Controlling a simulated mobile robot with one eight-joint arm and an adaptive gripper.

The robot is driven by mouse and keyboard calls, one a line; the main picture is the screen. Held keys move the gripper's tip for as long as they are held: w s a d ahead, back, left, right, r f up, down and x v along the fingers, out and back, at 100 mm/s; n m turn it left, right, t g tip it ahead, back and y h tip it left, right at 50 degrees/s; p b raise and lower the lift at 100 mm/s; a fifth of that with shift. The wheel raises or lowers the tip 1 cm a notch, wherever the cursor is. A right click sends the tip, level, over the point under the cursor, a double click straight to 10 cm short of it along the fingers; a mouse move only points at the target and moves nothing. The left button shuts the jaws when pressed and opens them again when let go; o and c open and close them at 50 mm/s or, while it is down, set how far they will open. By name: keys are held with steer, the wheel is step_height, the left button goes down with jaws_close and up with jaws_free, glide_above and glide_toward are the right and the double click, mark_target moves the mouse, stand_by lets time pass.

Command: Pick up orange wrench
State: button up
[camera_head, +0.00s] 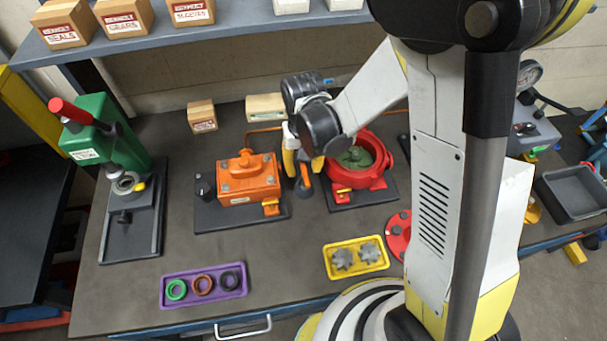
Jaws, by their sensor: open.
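My gripper (304,167) hangs over the bench between the orange motor (238,183) and the red motor housing (360,180). Its yellow fingers are apart, pointing down. A narrow orange piece, which looks like the orange wrench (305,176), shows between and just below the fingers. Its lower part is dark or in shadow, and the gripper hides its upper part. I cannot tell whether the fingers touch it.
A green press (100,145) stands at the left. A purple tray (204,286) with rings and a yellow tray (355,258) with gears lie in front. A shelf (200,30) with boxes overhangs the back. My arm covers the right middle; a grey bin (575,190) stands farther right.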

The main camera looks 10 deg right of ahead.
steer(key=shift+f, duration=0.3)
jaws_close()
steer(key=shift+s+r, duration=0.1)
step_height(320, 180, up, 5)
steer(key=shift+f+p, duration=0.2)
steer(key=shift+p, duration=0.4)
steer(key=s+d+r, duration=0.1)
steer(key=d+r, duration=0.2)
steer(key=d, duration=0.2)
steer(key=s+d+r+p, duration=0.1)
steer(key=s+d+r, duration=0.1)
steer(key=d, duration=0.4)
steer(key=shift+d+r, duration=0.15)
steer(key=shift+r, duration=0.55)
steer(key=shift+p, duration=0.3)
